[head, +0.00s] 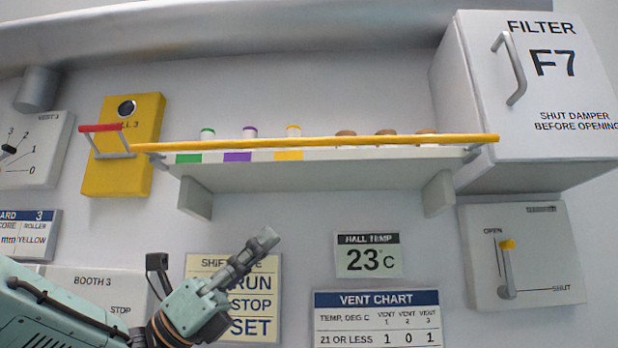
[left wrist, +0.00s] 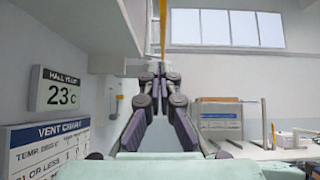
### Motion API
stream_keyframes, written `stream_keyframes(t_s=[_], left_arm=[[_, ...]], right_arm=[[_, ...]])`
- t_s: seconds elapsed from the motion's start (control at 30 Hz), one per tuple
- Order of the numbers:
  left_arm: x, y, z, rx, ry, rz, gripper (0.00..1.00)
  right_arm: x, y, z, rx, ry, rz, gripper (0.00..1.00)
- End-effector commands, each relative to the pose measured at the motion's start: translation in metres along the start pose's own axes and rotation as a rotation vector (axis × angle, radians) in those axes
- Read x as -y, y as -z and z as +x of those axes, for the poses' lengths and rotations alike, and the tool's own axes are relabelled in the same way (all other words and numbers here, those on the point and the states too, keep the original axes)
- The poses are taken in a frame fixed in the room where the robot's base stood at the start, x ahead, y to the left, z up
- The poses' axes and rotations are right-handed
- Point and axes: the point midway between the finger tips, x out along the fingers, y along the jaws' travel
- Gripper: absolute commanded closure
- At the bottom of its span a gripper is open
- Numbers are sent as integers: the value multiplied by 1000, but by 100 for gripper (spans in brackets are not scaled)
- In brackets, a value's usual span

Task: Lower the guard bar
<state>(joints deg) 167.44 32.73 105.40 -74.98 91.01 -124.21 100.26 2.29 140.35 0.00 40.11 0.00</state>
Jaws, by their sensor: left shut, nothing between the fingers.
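The guard bar (head: 320,142) is a long yellow bar running across the front of the shelf (head: 330,172) in the head view, held by small grey brackets at both ends. A yellow strip that looks like the bar (left wrist: 162,28) shows end-on at the top of the left wrist view. My left gripper (head: 268,238) is shut and empty, below the shelf and apart from the bar, in front of the wall. Its closed fingertips (left wrist: 159,72) also show in the left wrist view. My right gripper is in neither view.
Several small bottles and brown-topped items stand behind the bar. A yellow box with a red-handled lever (head: 103,128) is left of the shelf. The filter cabinet (head: 550,100) is right. A damper lever (head: 507,265), temperature display (head: 368,255) and vent chart (head: 378,320) are below.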

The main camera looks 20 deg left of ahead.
Motion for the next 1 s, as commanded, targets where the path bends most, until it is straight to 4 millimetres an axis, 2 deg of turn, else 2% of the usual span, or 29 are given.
stream_keyframes(t_s=[0.13,0.27,0.7,0.8,1.0], left_arm=[[5,0,9,-4,3,1,100],[7,1,27,-7,3,1,100],[6,0,105,-5,3,1,100],[5,-15,115,1,4,2,100],[4,-27,126,0,2,1,100]], right_arm=[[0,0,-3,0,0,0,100],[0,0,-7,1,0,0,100],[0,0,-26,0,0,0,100],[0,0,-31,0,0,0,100],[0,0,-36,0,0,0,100]])
